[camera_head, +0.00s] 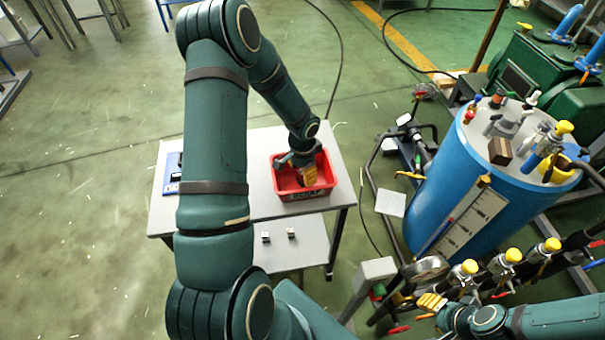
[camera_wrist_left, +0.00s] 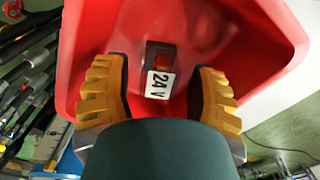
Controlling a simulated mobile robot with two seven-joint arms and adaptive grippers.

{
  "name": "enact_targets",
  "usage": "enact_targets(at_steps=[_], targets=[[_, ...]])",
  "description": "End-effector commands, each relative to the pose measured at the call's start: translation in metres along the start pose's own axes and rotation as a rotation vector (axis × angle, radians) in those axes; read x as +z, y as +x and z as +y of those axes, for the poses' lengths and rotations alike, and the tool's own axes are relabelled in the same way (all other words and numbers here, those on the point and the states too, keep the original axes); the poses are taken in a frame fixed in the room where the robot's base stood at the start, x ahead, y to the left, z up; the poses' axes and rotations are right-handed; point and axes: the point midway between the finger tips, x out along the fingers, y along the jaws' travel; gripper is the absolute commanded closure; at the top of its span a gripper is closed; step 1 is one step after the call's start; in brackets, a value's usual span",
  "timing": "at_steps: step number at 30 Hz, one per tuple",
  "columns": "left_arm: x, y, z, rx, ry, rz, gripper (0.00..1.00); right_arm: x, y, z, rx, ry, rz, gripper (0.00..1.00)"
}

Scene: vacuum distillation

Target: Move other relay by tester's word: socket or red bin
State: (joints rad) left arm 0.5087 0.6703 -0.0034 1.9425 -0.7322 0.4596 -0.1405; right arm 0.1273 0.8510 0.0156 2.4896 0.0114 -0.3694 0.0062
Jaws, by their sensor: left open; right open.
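The red bin (camera_head: 331,184) stands on the right part of the light table. My left gripper (camera_head: 309,174) reaches down into it. In the left wrist view, a small dark relay with a red part and a white "24V" label (camera_wrist_left: 160,86) is inside the bin, between the open fingers of my left gripper (camera_wrist_left: 160,92), with a gap on each side. Whether it rests on the bin floor I cannot tell. A blue device (camera_head: 172,176), perhaps the tester, is mostly hidden behind my left arm. No socket can be made out. My right gripper (camera_head: 432,302) is open, apart, at lower right.
Two small blocks (camera_head: 291,233) sit on the table's lower shelf (camera_head: 300,256). A large blue tank (camera_head: 425,200) with valves and gauges stands right of the table. Pipes and yellow-capped valves (camera_head: 512,255) surround my right gripper. Green floor lies open at left.

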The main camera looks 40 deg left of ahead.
Motion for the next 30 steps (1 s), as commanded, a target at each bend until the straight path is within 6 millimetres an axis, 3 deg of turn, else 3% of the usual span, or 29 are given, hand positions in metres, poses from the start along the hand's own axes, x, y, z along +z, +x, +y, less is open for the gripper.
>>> enact_targets(at_steps=[9, 15, 30], targets=[[-0.001, -0.068, 0.000, -0.003, 0.000, 0.004, 0.42, -0.004, -0.010, -0.004, 0.001, 0.003, 0.009, 0.53], [0.000, -0.096, 0.000, -0.002, 0.000, 0.002, 0.42, -0.006, -0.013, -0.005, 0.001, 0.004, 0.013, 0.53], [0.000, -0.105, 0.000, 0.000, 0.002, 0.000, 0.42, -0.007, -0.013, -0.005, 0.001, 0.004, 0.014, 0.53]])
